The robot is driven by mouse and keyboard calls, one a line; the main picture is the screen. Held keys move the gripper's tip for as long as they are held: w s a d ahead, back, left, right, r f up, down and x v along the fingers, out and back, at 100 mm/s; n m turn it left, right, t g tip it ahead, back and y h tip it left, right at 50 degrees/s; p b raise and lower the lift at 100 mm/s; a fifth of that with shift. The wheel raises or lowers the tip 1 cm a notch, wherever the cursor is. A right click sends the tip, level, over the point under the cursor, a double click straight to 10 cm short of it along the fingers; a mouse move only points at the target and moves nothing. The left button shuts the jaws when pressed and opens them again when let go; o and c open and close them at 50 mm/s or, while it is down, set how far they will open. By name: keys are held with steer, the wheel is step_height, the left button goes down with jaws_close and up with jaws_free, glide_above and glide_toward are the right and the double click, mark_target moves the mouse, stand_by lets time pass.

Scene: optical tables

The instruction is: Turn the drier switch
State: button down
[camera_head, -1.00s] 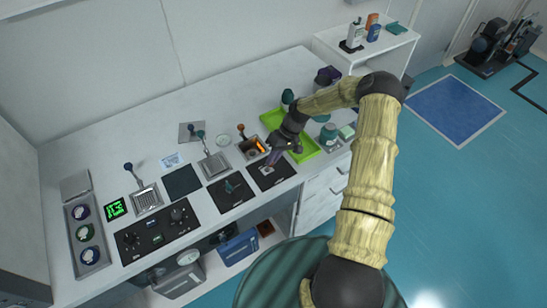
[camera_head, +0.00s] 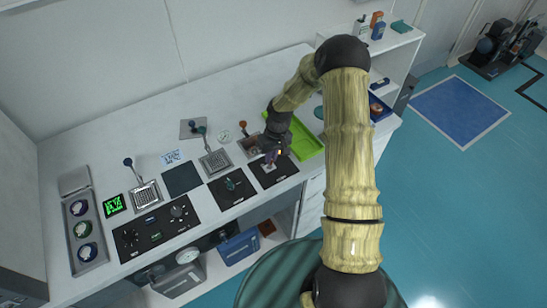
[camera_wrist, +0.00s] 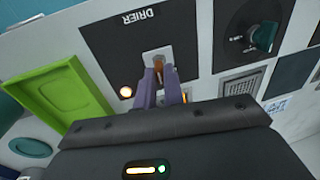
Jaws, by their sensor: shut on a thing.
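The drier switch panel is a black plate (camera_wrist: 120,45) marked DRIER in the wrist view, and it also shows as a black square in the head view (camera_head: 283,176). A switch with an orange-brown lever (camera_wrist: 158,68) stands on its pale plate (camera_wrist: 152,55). My gripper (camera_wrist: 159,82) has its purple fingers on either side of the lever and is shut on it. In the head view my gripper (camera_head: 271,158) points down at the panel. A round lamp (camera_wrist: 126,91) on the panel glows warm. The fingers hide part of the switch.
A black panel with a green knob (camera_wrist: 264,36) sits beside the drier panel. A bright green tray (camera_head: 306,143) lies behind and to the right of my gripper. Several levers and dials spread along the worktop to the left.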

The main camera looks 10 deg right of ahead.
steer(key=h+b, duration=0.1)
steer(key=b, duration=0.1)
steer(key=a+t+h+b, duration=0.1)
steer(key=h+b, duration=0.1)
steer(key=b, duration=0.1)
steer(key=a+h+b, duration=0.1)
steer(key=h+b, duration=0.1)
steer(key=b, duration=0.1)
steer(key=shift+s+a+f+t, duration=0.25)
steer(key=shift+s+f+t, duration=0.1)
steer(key=shift+t, duration=0.05)
steer(key=h+b, duration=0.2)
steer(key=b, duration=0.1)
steer(key=shift+s+a+t, duration=0.2)
steer(key=shift+a+t, duration=0.1)
steer(key=shift+a, duration=0.1)
steer(key=shift+h+b, duration=0.3)
steer(key=shift+b, duration=0.1)
steer(key=c, duration=1.5)
jaws_free()
steer(key=v, duration=1.7)
steer(key=shift+a+b, duration=0.2)
steer(key=shift+b, duration=0.2)
